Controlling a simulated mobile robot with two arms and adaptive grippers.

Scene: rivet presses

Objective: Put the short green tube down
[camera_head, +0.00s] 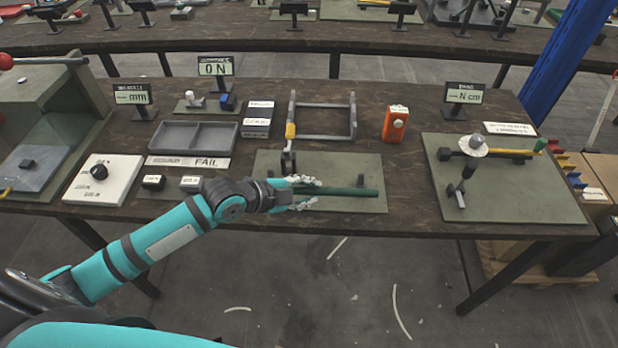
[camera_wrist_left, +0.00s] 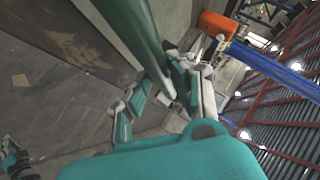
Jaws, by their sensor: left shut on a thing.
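The short green tube (camera_head: 345,191) lies level along the front of the grey-green mat (camera_head: 375,207) in the head view. My left gripper (camera_head: 305,193) is at its left end, with its fingers around the tube. In the left wrist view the tube (camera_wrist_left: 143,35) runs from the top edge down between the fingers of the gripper (camera_wrist_left: 180,88), which is shut on it. Whether the tube touches the mat or is slightly above it, I cannot tell.
A grey U-shaped frame (camera_head: 322,137) with a yellow part stands behind the tube. An orange box (camera_head: 395,124) stands to its right. A second mat (camera_head: 503,203) with a torque fixture lies at the right. A grey two-part tray (camera_head: 193,138) and FAIL label are at the left.

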